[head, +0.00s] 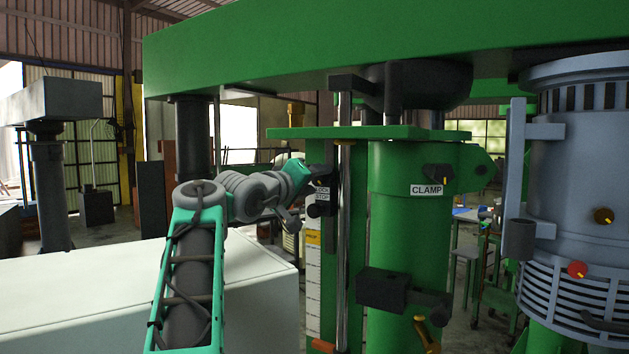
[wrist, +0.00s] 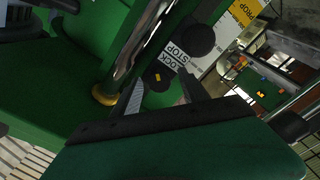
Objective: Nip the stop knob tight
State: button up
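The stop knob (wrist: 157,79), dark with an orange mark, shows in the wrist view beside the LOCK STOP label (wrist: 177,55). My gripper (wrist: 161,84) reaches toward it, its two fingers apart with one on each side of the knob. A strip of green shows between the fingers below the knob. I cannot tell for sure whether either finger touches it. The LOCK STOP label (head: 322,194) is partly visible.
A second black knob (wrist: 199,40) sits close to the label. A bright steel rod (head: 343,230) runs upright next to the stop block. The green column (head: 410,240) carries a CLAMP label (head: 426,190) and a marked knob. A green plate (head: 365,133) lies just above my gripper.

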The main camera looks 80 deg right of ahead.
grip_shut()
dwell(0.3)
jog(key=m, duration=0.3)
dwell(0.3)
grip_release()
